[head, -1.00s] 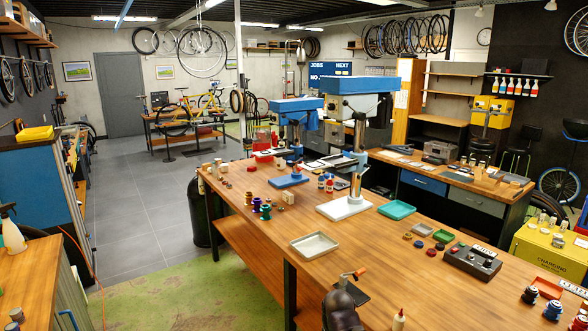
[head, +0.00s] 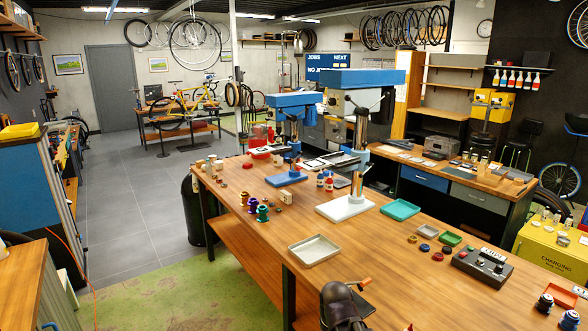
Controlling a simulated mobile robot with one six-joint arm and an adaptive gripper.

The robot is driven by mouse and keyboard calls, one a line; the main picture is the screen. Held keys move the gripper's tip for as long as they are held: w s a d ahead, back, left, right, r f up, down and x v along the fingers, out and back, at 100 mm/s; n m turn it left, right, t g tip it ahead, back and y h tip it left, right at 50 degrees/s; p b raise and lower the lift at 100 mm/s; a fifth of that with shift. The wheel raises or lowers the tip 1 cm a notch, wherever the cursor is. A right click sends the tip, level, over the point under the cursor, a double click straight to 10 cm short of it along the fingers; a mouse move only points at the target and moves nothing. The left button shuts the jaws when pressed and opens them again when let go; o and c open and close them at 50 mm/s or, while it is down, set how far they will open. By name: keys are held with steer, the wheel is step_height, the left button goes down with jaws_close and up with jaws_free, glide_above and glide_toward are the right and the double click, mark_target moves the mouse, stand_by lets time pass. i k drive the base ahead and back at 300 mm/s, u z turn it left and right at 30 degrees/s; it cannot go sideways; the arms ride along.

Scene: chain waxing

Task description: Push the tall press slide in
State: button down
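The tall press has a large blue head (head: 360,78) on a column above a white base (head: 345,208), on the wooden bench. A flat grey and dark plate (head: 338,158), which may be its slide, juts out to the left at mid-column. How far it is out is hard to tell at this size. A shorter press with a blue head (head: 293,99) and a blue base (head: 286,179) stands behind it to the left.
The wooden bench (head: 375,245) holds a grey tray (head: 314,249), a teal tray (head: 400,209), colored spools (head: 262,213) and a black control box (head: 482,267). Green floor (head: 175,290) is clear at left.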

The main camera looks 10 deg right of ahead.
mark_target(314, 164)
steer(key=z, duration=0.05)
steer(key=k, duration=1.35)
steer(key=u, duration=0.4)
steer(key=i, duration=2.4)
steer(key=z, duration=0.6)
